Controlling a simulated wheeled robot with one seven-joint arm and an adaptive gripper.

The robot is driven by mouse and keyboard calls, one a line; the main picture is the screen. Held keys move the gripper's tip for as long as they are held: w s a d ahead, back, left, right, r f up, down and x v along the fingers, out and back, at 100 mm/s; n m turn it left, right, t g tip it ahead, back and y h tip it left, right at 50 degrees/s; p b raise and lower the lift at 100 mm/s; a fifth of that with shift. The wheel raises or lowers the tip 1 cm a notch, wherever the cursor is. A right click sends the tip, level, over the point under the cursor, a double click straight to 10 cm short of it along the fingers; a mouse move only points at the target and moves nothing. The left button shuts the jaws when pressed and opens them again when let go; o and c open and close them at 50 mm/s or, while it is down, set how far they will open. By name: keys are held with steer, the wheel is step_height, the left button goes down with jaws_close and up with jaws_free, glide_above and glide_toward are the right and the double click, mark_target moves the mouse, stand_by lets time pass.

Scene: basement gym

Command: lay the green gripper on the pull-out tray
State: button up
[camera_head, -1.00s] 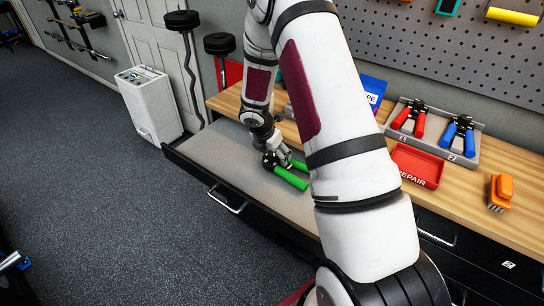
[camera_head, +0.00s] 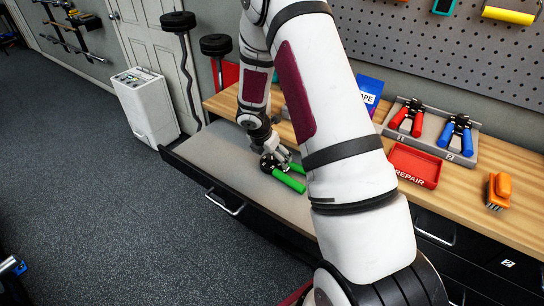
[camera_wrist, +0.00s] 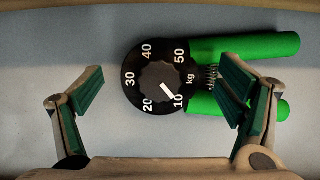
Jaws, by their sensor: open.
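The green gripper is a hand exerciser with two green handles (camera_head: 288,180), a spring and a black dial marked in kg (camera_wrist: 160,75). It lies on the grey surface of the pull-out tray (camera_head: 215,148), which is drawn out from the bench. My gripper (camera_head: 277,160) is just above it. In the wrist view my open jaws (camera_wrist: 165,100) stand apart, the left one beside the dial over bare tray, the right one over part of the lower handle. My arm hides part of the tray in the head view.
A white box (camera_head: 146,106) stands left of the tray. The tray's left part is bare.

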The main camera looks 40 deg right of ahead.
steer(key=s+a+r+m, duration=0.3)
steer(key=a+r, duration=0.1)
steer(key=r, duration=0.7)
steer(key=s+a+r+m, duration=0.3)
steer(key=r, duration=0.8)
steer(key=s+a+r+m+t+y, duration=0.1)
steer(key=s+a+r+m, duration=0.3)
steer(key=s, duration=0.3)
steer(key=s+a+r+m+t+y, duration=0.1)
steer(key=s+a+r+m, duration=0.3)
steer(key=s+m, duration=0.2)
steer(key=s+a+r+m+t+y, duration=0.1)
steer(key=s+a+r+m, duration=0.3)
steer(key=s, duration=0.5)
steer(key=shift+s+a+m+y, duration=0.3)
steer(key=shift+a+m+y, duration=0.3)
steer(key=shift+m, duration=0.4)
